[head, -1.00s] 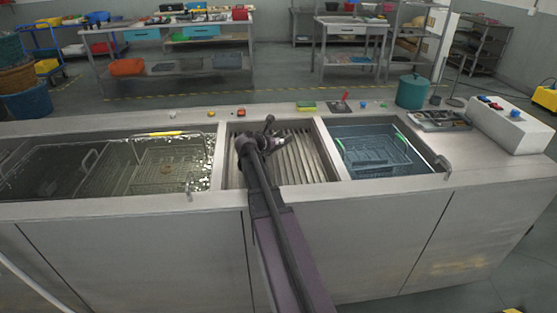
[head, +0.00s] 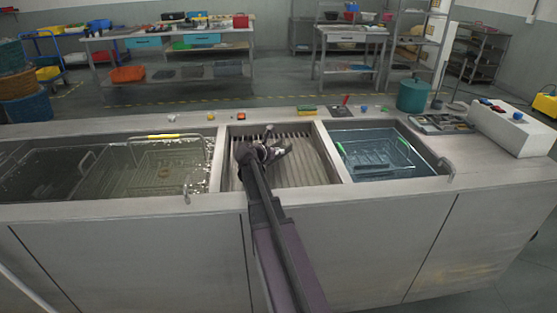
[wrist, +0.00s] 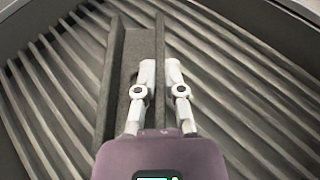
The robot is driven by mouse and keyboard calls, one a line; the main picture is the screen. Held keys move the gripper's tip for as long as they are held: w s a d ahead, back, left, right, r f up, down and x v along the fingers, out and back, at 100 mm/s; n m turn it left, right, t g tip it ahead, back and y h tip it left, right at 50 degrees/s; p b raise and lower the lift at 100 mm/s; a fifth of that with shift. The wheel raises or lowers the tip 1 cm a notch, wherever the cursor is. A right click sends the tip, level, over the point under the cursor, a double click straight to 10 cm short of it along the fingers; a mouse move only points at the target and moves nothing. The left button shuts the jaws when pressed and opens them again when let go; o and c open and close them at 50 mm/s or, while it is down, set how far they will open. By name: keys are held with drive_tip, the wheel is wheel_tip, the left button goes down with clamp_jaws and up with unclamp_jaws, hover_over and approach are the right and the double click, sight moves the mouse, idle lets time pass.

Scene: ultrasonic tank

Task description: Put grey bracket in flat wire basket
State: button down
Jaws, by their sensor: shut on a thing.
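The grey bracket (wrist: 122,75) is a long channel-like piece with raised sides, over the slanted ribs of the drainer in the wrist view. My gripper (wrist: 160,75) is shut on its right-hand side wall, one finger on each face. In the head view my gripper (head: 262,152) is low over the middle ribbed drainer (head: 308,165); the bracket there is too small to make out surely. A wire basket with a yellow handle (head: 160,136) sits in the left tank. Another wire basket with green grips (head: 405,147) sits in the right tank. I cannot tell which is the flat one.
Metal rims divide the left tank, drainer and right tank (head: 334,153). Another basket handle (head: 87,161) stands up at far left. A yellow-green sponge (head: 307,110), a teal pot (head: 413,95) and a white control box (head: 512,128) stand along the back and right.

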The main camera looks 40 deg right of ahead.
drive_tip(key=shift+f+b, duration=1.1)
drive_tip(key=shift+f, duration=0.3)
drive_tip(key=shift+f, duration=0.1)
drive_tip(key=c, duration=0.7)
unclamp_jaws()
drive_tip(key=shift+c, duration=0.2)
drive_tip(key=shift+s+a+r, duration=0.15)
drive_tip(key=shift+a+r, duration=0.25)
drive_tip(key=p+v, duration=0.4)
drive_tip(key=v, duration=0.7)
drive_tip(key=shift+a+f+p, duration=0.1)
drive_tip(key=shift+p, duration=0.2)
